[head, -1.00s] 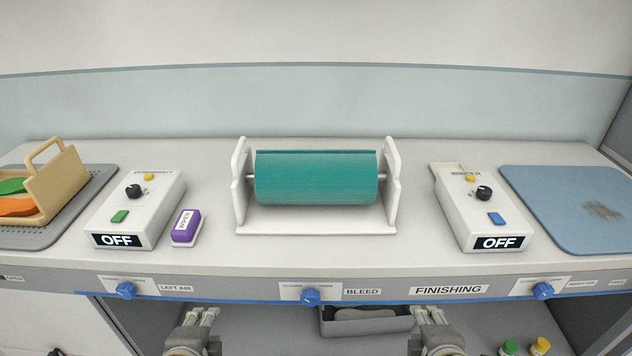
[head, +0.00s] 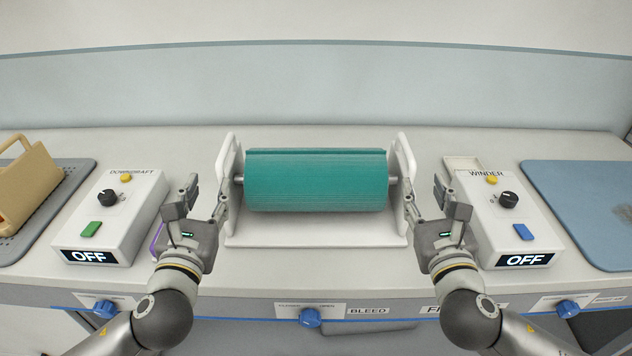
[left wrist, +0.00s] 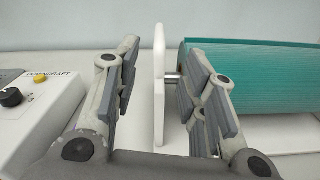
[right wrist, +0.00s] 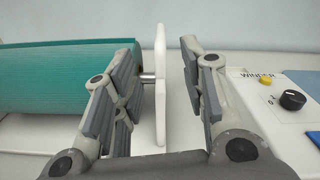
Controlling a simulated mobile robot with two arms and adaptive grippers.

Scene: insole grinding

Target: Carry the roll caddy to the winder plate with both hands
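The roll caddy, a white frame (head: 262,236) with two upright side walls, holds a teal roll (head: 316,181) on a rod and stands on the bench. My left gripper (head: 206,197) is open, its fingers on either side of the caddy's left wall (left wrist: 159,85), with gaps in the left wrist view. My right gripper (head: 426,200) is open and likewise straddles the right wall (right wrist: 161,85), with gaps in the right wrist view. A blue plate (head: 580,200) lies at the right, beyond the WINDER box; whether it is the winder plate I cannot tell.
The WINDER box (head: 505,220) stands close right of my right gripper and reads OFF. The DOWNDRAFT box (head: 115,215) stands left, also OFF. A tan holder (head: 25,185) sits on a grey mat (head: 75,185). A purple block is mostly hidden behind my left gripper.

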